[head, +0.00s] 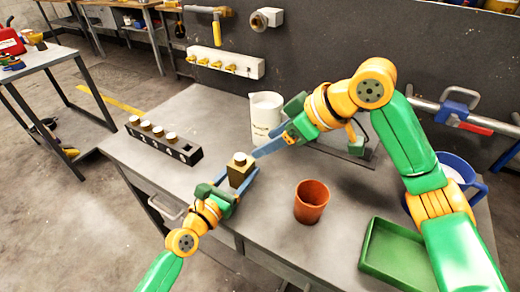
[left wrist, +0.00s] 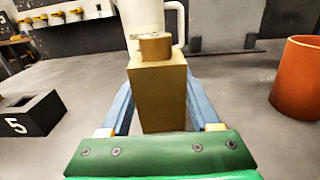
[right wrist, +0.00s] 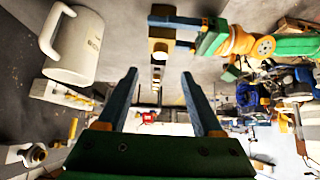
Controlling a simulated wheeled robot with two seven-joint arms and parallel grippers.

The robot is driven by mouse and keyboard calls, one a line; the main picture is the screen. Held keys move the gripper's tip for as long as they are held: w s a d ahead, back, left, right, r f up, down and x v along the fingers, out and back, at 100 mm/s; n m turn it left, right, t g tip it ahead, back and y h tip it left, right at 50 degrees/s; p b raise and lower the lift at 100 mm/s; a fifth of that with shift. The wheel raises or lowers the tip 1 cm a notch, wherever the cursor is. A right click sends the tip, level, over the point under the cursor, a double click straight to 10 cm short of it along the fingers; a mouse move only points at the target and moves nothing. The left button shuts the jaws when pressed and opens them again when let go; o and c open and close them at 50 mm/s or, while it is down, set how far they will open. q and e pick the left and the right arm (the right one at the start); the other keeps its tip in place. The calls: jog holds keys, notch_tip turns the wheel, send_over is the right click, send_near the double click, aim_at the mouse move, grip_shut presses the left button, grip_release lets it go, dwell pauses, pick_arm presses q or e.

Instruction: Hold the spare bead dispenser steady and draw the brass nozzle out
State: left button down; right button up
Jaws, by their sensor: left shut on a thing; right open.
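The spare bead dispenser is a tan upright block (head: 240,171), also in the left wrist view (left wrist: 158,97). The short round brass nozzle (left wrist: 155,47) stands on its top, and its pale top shows in the head view (head: 240,157). My left gripper (head: 238,184) is shut on the block, a blue finger along each side. I cannot tell whether the block touches the table. My right gripper (head: 270,146) is open and empty, just right of and behind the nozzle, apart from it. Its fingers (right wrist: 160,85) point toward the block in the right wrist view.
A white jug (head: 265,115) stands close behind my right gripper. A black rack (head: 185,153) with several pale-capped pieces lies left. An orange cup (head: 311,202), a green tray (head: 395,255) and a blue-and-white container (head: 470,180) stand right. Bare grey table lies between rack and block.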

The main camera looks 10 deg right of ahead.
aim_at(243, 158)
jog(key=x, duration=1)
jog(key=shift+f, duration=0.1)
dwell(0.3)
jog(key=c, duration=0.9)
jog(key=o, duration=0.9)
jog(key=v, duration=0.8)
jog(key=shift+s, duration=0.1)
jog(key=x, duration=0.7)
jog(key=shift+a+f, duration=0.2)
